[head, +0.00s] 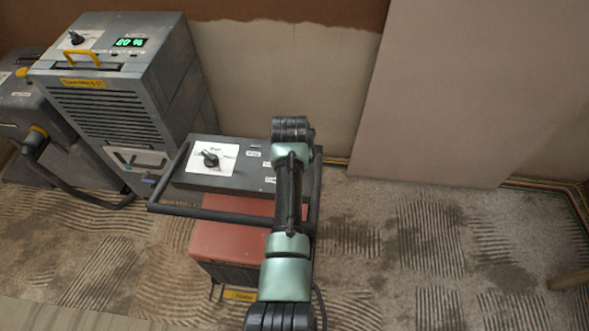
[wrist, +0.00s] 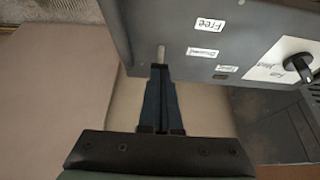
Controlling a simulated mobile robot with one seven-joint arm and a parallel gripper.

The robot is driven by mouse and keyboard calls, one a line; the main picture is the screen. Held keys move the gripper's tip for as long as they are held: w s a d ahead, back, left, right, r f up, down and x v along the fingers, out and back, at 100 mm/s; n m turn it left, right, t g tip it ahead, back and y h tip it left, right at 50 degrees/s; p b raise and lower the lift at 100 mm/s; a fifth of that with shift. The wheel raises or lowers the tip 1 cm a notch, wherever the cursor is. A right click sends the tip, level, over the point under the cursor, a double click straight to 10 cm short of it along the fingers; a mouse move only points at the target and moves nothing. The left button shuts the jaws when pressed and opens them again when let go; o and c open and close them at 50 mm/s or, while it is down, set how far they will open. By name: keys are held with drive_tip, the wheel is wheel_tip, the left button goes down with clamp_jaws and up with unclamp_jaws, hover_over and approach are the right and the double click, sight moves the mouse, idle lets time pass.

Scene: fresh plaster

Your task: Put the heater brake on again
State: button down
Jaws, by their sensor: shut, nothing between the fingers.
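The heater is a red box (head: 235,240) with a dark top panel (head: 222,186) inside a tubular frame, and a yellow label at its foot. The panel (wrist: 170,22) fills the upper wrist view, with a "Free" label (wrist: 211,25) and other small labels too blurred to read surely. A short pale peg (wrist: 161,52) shows at the panel's edge; I cannot tell whether it is the brake lever. My gripper (wrist: 160,70) is shut and empty, its tips just below the peg in the picture; contact is unclear. In the head view my arm hides the gripper and part of the panel.
A round dial (head: 210,159) sits on the heater panel. A tall grey dehumidifier-like unit (head: 125,90) with a green display stands at left, beside another grey machine (head: 25,110) with a hose. A plain board (head: 470,90) leans at the back right.

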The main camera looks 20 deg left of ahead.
drive_tip(key=shift+r+p, duration=0.65)
drive_tip(key=shift+r, duration=0.1)
drive_tip(key=shift+r, duration=0.25)
drive_tip(key=w+a+r+p+v, duration=0.1)
drive_tip(key=p+v, duration=0.3)
drive_tip(key=v, duration=0.9)
drive_tip(key=shift+w+d+r, duration=0.15)
drive_tip(key=shift+w+d, duration=0.05)
drive_tip(key=shift+w, duration=0.5)
